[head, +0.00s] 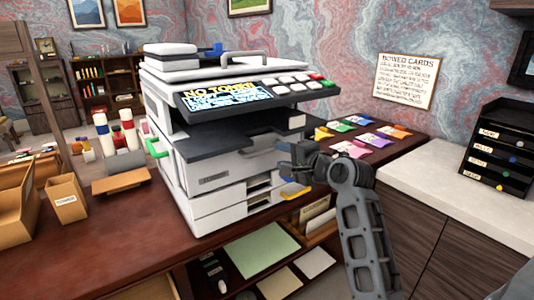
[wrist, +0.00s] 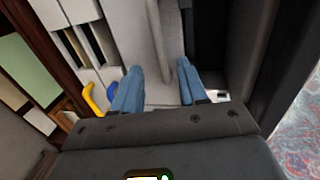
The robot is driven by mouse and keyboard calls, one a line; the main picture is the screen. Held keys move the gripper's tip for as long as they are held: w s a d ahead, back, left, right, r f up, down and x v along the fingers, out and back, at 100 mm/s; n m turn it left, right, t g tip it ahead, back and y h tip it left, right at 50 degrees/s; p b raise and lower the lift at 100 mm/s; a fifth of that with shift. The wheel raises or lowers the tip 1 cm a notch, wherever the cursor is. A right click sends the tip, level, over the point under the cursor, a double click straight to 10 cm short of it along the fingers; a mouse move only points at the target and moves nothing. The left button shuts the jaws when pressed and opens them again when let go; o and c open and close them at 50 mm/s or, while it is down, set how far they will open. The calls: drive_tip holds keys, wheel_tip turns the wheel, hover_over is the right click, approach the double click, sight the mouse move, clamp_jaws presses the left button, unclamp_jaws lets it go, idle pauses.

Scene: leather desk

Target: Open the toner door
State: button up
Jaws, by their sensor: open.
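The copier (head: 205,205) stands on the desk with a blue "NO TONER" display (head: 228,96). Below its dark output tray is a light front panel (head: 225,170), which looks shut; I cannot tell for sure that it is the toner door. My gripper (head: 292,160) is at the right end of this panel and partly hides it. In the wrist view my gripper (wrist: 158,82) is open, its blue fingers apart, with a pale ridge (wrist: 157,40) of the copier reaching toward the gap between them. I cannot tell whether they touch it.
A yellow handle (head: 294,189) sits just below my gripper, with a blue part beside it. A green handle (head: 157,148) is on the copier's left side. Toner bottles (head: 128,131) and brown boxes (head: 68,199) stand left; coloured packets (head: 350,149) lie right.

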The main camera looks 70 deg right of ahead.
sight(268, 151)
drive_tip(key=x, duration=0.6)
clamp_jaws()
idle(0.3)
idle(0.4)
